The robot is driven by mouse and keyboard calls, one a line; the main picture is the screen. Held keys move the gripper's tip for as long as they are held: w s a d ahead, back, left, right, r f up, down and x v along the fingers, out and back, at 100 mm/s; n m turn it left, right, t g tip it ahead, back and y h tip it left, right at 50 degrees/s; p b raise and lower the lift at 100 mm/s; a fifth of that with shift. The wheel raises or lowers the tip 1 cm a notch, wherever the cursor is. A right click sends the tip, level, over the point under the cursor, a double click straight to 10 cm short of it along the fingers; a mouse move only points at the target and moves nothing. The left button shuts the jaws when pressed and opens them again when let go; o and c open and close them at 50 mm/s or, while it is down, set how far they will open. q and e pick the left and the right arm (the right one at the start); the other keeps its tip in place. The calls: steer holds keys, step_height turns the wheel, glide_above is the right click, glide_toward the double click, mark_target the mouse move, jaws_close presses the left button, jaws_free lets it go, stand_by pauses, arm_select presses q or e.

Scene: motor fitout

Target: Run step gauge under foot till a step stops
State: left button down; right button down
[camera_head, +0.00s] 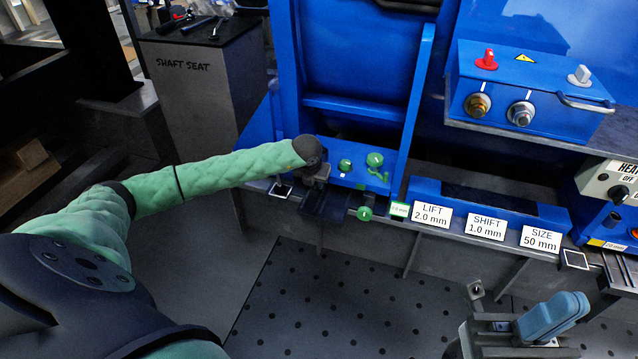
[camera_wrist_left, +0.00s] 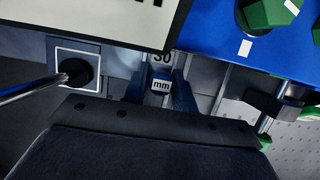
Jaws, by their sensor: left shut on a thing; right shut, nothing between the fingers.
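My left gripper (camera_head: 326,204) is a dark block on the end of the green-sleeved arm, low at the front of a blue plate (camera_head: 350,180) with green knobs. In the left wrist view, the two dark fingers of this gripper (camera_wrist_left: 158,92) are shut on a small grey piece (camera_wrist_left: 161,76) lettered "mm", which I take for the step gauge. Its far end is hidden. I cannot tell whether it is under the foot or touching it. A green knob (camera_head: 345,165) stands on the plate, and another (camera_head: 364,213) is at its front.
White cards LIFT 2.0 mm (camera_head: 432,216), SHIFT 1.0 mm (camera_head: 487,226) and SIZE 50 mm (camera_head: 540,239) line the bench front. A blue box with terminals (camera_head: 530,90) is at upper right.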

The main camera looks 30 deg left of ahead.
arm_select(q)
steer(key=shift+s, duration=0.2)
steer(key=shift+s+d+p, duration=0.3)
steer(key=shift+s+p, duration=0.05)
steer(key=shift+s, duration=0.6)
steer(key=shift+s+d, duration=0.25)
steer(key=shift+s, duration=0.9)
steer(key=shift+s+d+p, duration=0.15)
steer(key=shift+s+p, duration=0.1)
steer(key=shift+s, duration=0.35)
steer(key=shift+s+d+p, duration=0.15)
steer(key=shift+s+p, duration=0.05)
steer(key=shift+s, duration=0.35)
steer(key=s+d+p, duration=0.1)
steer(key=s, duration=0.6)
steer(key=shift+s+d, duration=0.35)
steer(key=shift+d, duration=0.05)
steer(key=shift+r, duration=0.15)
